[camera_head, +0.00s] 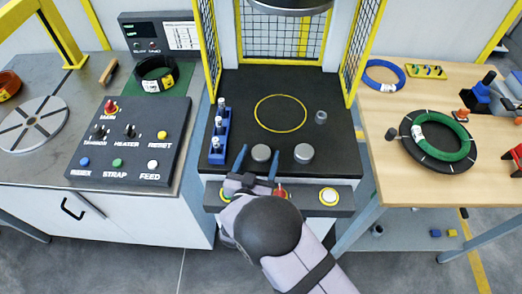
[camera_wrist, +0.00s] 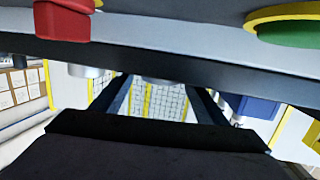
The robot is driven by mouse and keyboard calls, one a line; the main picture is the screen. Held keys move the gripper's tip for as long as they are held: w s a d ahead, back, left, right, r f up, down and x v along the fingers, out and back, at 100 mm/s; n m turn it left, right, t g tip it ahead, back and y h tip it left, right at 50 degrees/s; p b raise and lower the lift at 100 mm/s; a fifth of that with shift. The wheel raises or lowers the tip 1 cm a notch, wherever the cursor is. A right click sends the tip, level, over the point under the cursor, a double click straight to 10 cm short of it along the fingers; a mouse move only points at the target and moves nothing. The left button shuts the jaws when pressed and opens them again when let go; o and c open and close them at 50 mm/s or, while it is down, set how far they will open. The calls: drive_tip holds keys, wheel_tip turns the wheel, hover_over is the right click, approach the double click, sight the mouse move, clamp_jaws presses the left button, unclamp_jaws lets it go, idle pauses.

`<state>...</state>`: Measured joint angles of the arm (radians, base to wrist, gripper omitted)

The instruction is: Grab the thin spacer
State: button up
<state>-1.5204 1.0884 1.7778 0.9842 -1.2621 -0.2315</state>
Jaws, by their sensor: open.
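Two round grey discs stand side by side near the front edge of the black work surface. The left disc (camera_head: 261,153) looks slightly thinner than the right disc (camera_head: 304,153), so it appears to be the thin spacer; no label shows. My gripper (camera_head: 258,160) is open and empty, its two blue fingers apart at the front edge, with the left disc just ahead between their tips. In the wrist view, which is upside down, my gripper (camera_wrist: 160,92) frames a thin grey disc (camera_wrist: 160,80) between its fingers. The other disc (camera_wrist: 88,71) is outside them.
A blue rack (camera_head: 217,137) with white-topped pieces stands close to the left of my fingers. A small grey ring (camera_head: 320,117) lies at the back right of the surface. The button bar (camera_head: 314,199) runs below the front edge. The yellow-circled middle is clear.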

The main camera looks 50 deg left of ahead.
sight(259, 157)
drive_tip(key=shift+w, duration=0.1)
drive_tip(key=shift+c, duration=0.3)
drive_tip(key=c, duration=1.1)
drive_tip(key=shift+r, duration=0.1)
drive_tip(key=shift+r+b, duration=0.85)
drive_tip(key=shift+r, duration=4.05)
